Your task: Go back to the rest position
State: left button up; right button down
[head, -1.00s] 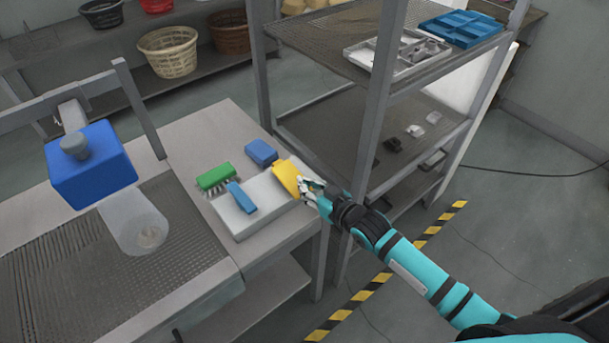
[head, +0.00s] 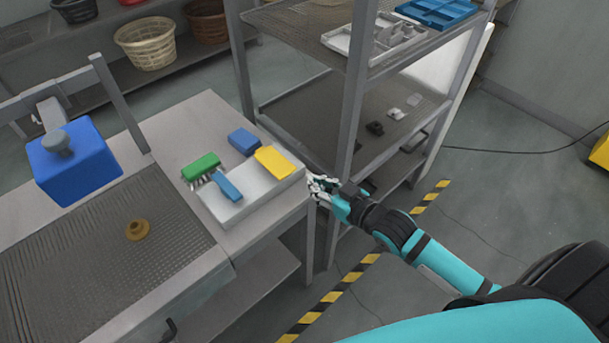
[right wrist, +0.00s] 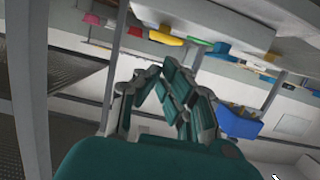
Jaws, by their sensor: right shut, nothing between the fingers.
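My right gripper (head: 316,184) is shut and empty. It is just off the right end of the bench, beside the shelf rack's near post, a little apart from the white block. The right wrist view shows its fingers (right wrist: 165,75) drawn together. A yellow piece (head: 274,161) lies on the white block (head: 245,202); a yellow item also shows in the right wrist view (right wrist: 166,38). My right arm reaches in from the lower right. My left gripper is not in either view.
A green brush (head: 201,166), a blue-handled tool (head: 227,187) and a blue block (head: 243,141) are on the bench (head: 180,115). The metal shelf rack (head: 352,95) stands close to my gripper. The floor (head: 500,215) at right is open.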

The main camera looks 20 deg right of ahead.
jog(key=shift+s+d+r, duration=0.15)
jog(key=shift+s, duration=0.45)
